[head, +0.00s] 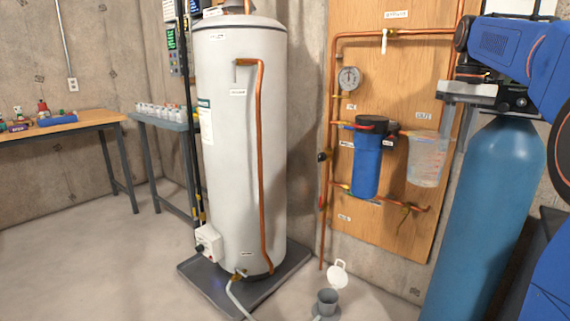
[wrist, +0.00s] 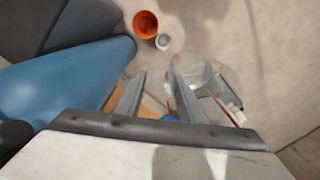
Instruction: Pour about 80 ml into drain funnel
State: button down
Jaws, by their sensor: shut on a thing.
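A clear measuring jug (head: 427,162) hangs from my gripper (head: 452,135) at the right, in front of the wooden panel and well above the floor. It looks near upright; its liquid level cannot be read. In the wrist view my two fingers (wrist: 157,78) reach forward, with the clear jug (wrist: 200,72) by their tips; the grip point is hard to make out. A grey open-topped cup, which looks like the drain funnel (head: 327,303), stands on the floor low in the head view, left of and well below the jug.
A white water heater (head: 240,150) stands on a dark tray (head: 205,284), with a hose (head: 236,300) running from its base. A blue tank (head: 490,215) stands close to my arm. A white container (head: 338,273) is behind the funnel. The wrist view shows an orange bucket (wrist: 146,24).

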jog(key=w+a+f, duration=0.2)
jog(key=w+f, duration=0.4)
jog(key=f, duration=0.7)
jog(key=w+a+f, duration=0.2)
jog(key=w+f, duration=0.3)
jog(key=f, duration=0.7)
jog(key=w+a+f, duration=0.2)
jog(key=w+f, duration=0.4)
jog(key=f, duration=0.7)
jog(key=s+a+f, duration=0.2)
jog(key=a+f, duration=0.1)
jog(key=f, duration=0.8)
jog(key=s+a+f, duration=0.2)
jog(key=f, duration=1)
jog(key=s+a+f, duration=0.2)
jog(key=a+f, duration=0.1)
jog(key=f, duration=0.9)
jog(key=shift+s+a+f+n, duration=0.2)
jog(key=shift+a+n, duration=0.1)
jog(key=shift+r, duration=0.15)
